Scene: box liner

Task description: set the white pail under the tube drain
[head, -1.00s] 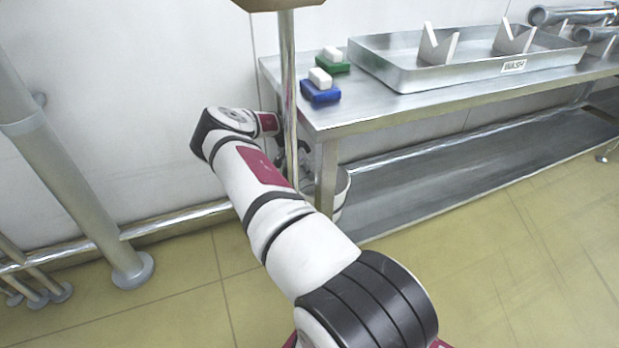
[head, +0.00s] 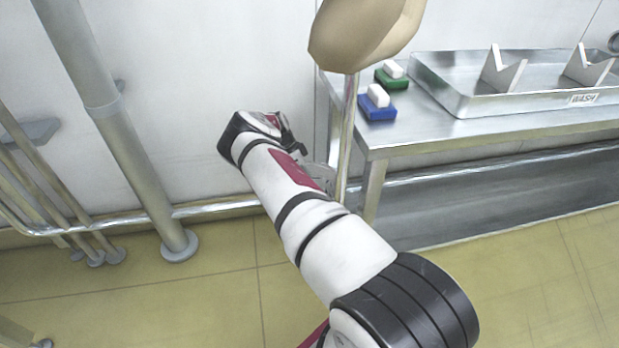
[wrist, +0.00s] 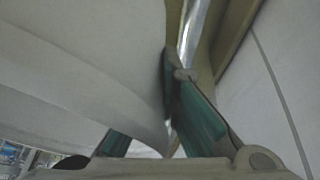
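The white pail fills the left and middle of the wrist view (wrist: 90,60) as a large pale curved wall. In the head view only a small pale part of it (head: 321,177) shows between my forearm and a shiny pole. My gripper (wrist: 160,130) has its green-padded fingers on both sides of the pail's wall, the right finger against its edge. In the head view my gripper (head: 290,140) is mostly hidden behind my wrist. I cannot tell for sure which pipe is the tube drain; a thick grey vertical pipe (head: 125,150) stands left of my arm.
A steel table (head: 440,130) at right holds a tray marked WASH (head: 520,100) and blue (head: 378,108) and green (head: 392,80) blocks with white tops. A shiny pole (head: 347,140) with a tan top stands close by my forearm. Thinner pipes (head: 60,200) run at far left. Floor between is clear.

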